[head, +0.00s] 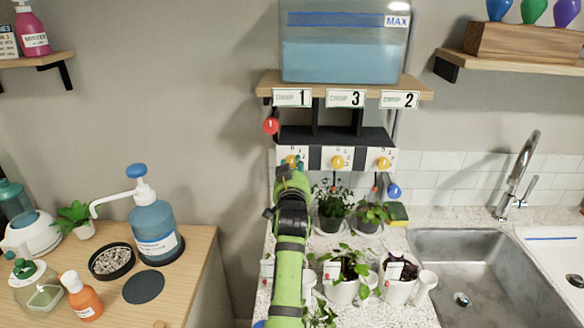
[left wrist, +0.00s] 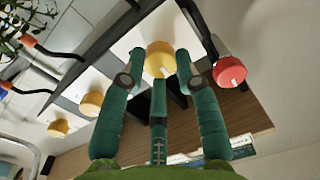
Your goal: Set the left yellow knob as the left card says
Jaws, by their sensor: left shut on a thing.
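The left yellow knob (head: 291,161) sits on a white dial plate at the left of a row of three. The left card (head: 292,97) above it reads "DRIP 1". My left gripper (head: 289,170) is at this knob and hides part of it and its dial. In the left wrist view, my left gripper (left wrist: 160,68) has its green fingers shut around the left yellow knob (left wrist: 160,58). The knob's pointer and setting cannot be read. My right gripper is not in view.
The middle yellow knob (head: 337,162) and right yellow knob (head: 383,163) are beside it. Potted plants (head: 331,205) stand below. A water tank (head: 342,62) is above.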

